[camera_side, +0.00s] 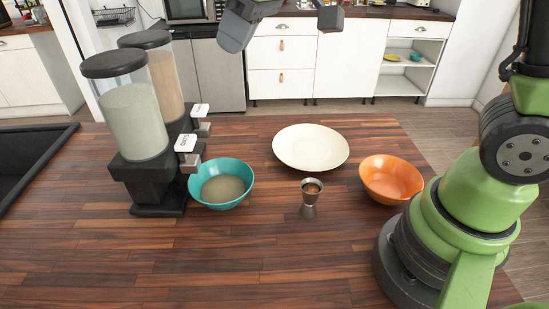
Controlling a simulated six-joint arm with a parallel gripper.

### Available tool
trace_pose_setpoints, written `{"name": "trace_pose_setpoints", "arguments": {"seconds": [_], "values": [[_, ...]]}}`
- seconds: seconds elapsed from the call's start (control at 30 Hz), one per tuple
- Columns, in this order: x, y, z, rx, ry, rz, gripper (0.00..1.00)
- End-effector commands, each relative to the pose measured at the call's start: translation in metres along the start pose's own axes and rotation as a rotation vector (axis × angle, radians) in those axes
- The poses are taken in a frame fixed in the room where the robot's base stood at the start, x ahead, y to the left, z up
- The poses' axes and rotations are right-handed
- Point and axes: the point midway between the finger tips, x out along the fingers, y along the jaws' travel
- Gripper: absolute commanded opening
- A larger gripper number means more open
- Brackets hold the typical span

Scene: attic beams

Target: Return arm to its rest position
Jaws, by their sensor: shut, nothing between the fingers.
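Parts of my arm's dark grey end show at the top edge of the side view, cut off by the frame. My gripper (330,19) is there, shut and empty, high above and beyond the worktop. Most of it is out of frame. My green arm base stands at the right on the wooden worktop (200,265).
A two-tower dispenser (135,120) stands at left, a teal bowl (221,196) with grainy contents by its spout. A cream plate (310,147), a metal jigger (310,203) with brown contents and an orange bowl (391,180) stand apart. The front worktop is clear.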

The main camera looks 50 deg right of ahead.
Motion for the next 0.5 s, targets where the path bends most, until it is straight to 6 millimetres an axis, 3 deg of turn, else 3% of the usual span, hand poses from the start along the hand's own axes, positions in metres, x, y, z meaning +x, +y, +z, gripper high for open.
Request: {"name": "trace_pose_setpoints", "arguments": {"seconds": [0.03, 0.2, 0.33, 0.5], "values": [[-0.021, 0.001, 0.013, 0.061, 0.025, 0.014, 0.0], [-0.07, -0.003, 0.065, 0.282, 0.092, 0.047, 0.0], [-0.091, -0.008, 0.108, 0.444, 0.143, 0.065, 0.0], [-0.099, -0.014, 0.15, 0.597, 0.193, 0.078, 0.0]]}}
